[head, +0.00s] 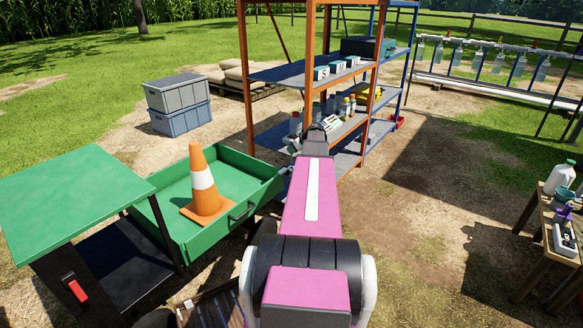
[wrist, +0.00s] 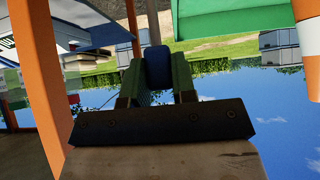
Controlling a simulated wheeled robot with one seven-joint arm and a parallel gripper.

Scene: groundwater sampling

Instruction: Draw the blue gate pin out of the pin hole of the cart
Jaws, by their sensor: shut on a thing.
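The green cart (head: 262,185) stands at the left in the head view, with a tray and a handle on its side. In the wrist view its green wall (wrist: 225,20) fills the upper right. My gripper (wrist: 157,85) has both fingers closed around a rounded dark blue piece, the blue gate pin (wrist: 156,66). In the head view my gripper (head: 291,150) is beside the tray's far right corner, partly behind my pink arm. The pin hole is not visible, so I cannot tell whether the pin is still in it.
An orange cone (head: 203,185) stands in the cart tray. An orange-post shelf (head: 312,80) with bottles and boxes stands close behind my gripper. Grey and blue crates (head: 180,103) are at the back left. A wooden table (head: 548,225) is at the right, with open ground before it.

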